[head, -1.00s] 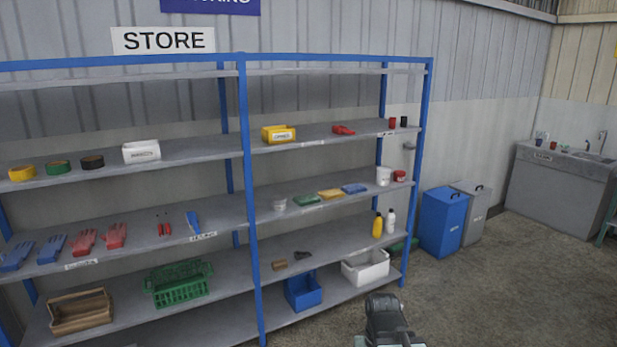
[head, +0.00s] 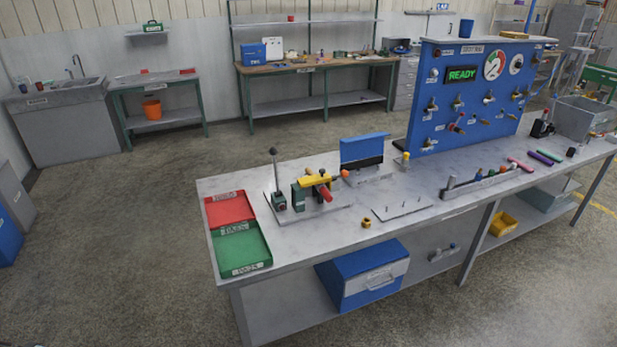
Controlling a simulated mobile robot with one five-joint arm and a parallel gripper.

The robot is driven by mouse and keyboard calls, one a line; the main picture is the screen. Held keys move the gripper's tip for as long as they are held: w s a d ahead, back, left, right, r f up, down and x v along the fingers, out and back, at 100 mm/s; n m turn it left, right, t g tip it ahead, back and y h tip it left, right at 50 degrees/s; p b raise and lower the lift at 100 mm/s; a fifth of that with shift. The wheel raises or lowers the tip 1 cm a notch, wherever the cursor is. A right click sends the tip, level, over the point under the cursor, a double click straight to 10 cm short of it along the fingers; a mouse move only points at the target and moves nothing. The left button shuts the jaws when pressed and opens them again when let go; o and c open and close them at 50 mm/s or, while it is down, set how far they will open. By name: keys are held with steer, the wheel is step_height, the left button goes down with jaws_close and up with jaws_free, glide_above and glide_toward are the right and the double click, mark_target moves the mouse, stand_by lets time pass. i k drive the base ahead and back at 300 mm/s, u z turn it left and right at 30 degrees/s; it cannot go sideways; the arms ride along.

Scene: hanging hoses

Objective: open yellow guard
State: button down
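A yellow part (head: 314,181), which looks like the guard, sits on a small fixture with green blocks (head: 298,196) near the left end of the workbench. A red cylindrical part (head: 325,192) shows beside it. It is too small to tell whether the guard is open or closed. An upright dark lever with a round knob (head: 274,168) stands just left of the fixture. My gripper is not in view.
The grey workbench (head: 350,220) carries red (head: 230,208) and green (head: 241,247) trays at its left end. A blue panel reading READY (head: 470,95) stands behind. A blue box (head: 362,275) is on the lower shelf. Open floor (head: 130,230) lies left of the bench.

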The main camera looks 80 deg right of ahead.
mark_target(323, 176)
steer(key=z, duration=0.4)
steer(key=k, duration=1.65)
steer(key=z, duration=0.8)
steer(key=i, duration=0.95)
